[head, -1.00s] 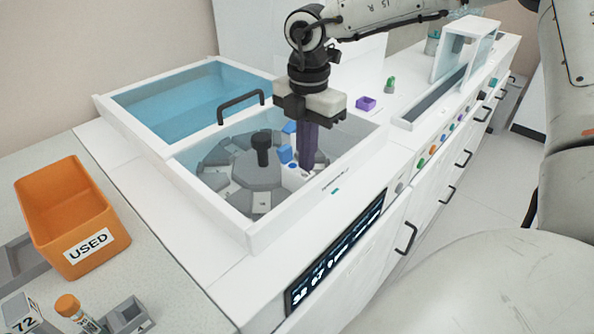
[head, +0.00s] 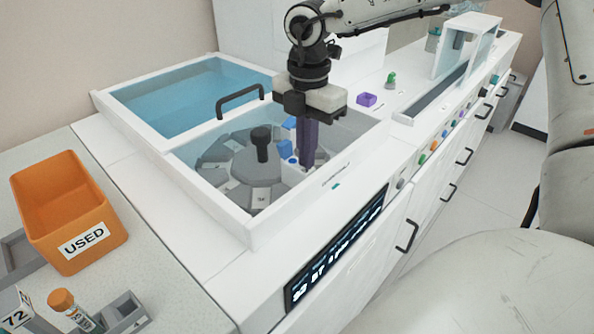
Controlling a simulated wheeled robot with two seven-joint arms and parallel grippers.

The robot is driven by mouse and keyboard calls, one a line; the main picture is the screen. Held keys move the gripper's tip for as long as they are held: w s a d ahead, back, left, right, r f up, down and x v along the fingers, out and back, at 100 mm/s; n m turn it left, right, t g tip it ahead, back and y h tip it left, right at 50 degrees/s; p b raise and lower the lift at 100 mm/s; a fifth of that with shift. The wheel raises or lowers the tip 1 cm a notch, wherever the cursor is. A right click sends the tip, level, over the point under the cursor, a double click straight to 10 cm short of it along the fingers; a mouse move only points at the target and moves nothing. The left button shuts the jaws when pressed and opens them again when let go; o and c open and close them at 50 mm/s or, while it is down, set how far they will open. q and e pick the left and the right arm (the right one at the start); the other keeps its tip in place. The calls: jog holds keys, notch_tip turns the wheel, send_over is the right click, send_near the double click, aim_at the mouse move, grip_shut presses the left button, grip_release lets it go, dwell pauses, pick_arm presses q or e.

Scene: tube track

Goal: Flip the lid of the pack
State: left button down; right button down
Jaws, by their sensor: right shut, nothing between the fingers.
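My right gripper (head: 306,166) points straight down into the open well of the white machine, its dark purple fingers shut with nothing between them. A pack with blue parts (head: 285,147) sits in the grey carousel (head: 236,172), just left of the fingers. Its white body is mostly hidden behind the fingers, and I cannot tell whether they touch it or how far its lid is turned. Another blue part (head: 289,123) shows behind the fingers. My left gripper is not in view.
A dark knob (head: 261,144) stands in the carousel's middle. The well's white rim surrounds the fingers. A blue-tinted cover (head: 185,95) with a black handle (head: 240,100) lies behind left. An orange USED bin (head: 66,211) stands left. A purple block (head: 367,99) lies right.

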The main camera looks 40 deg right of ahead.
jog(key=shift+r+p, duration=1)
jog(key=shift+r, duration=1.45)
jog(key=shift+w, duration=1.05)
jog(key=shift+w+a, duration=0.15)
jog(key=shift+w, duration=1.05)
jog(key=shift+w+a, duration=0.15)
jog(key=shift+w, duration=1.05)
jog(key=shift+w+a, duration=0.1)
jog(key=shift+w, duration=1.05)
jog(key=shift+f, duration=0.15)
jog(key=shift+f+b, duration=1.65)
jog(key=shift+f, duration=0.15)
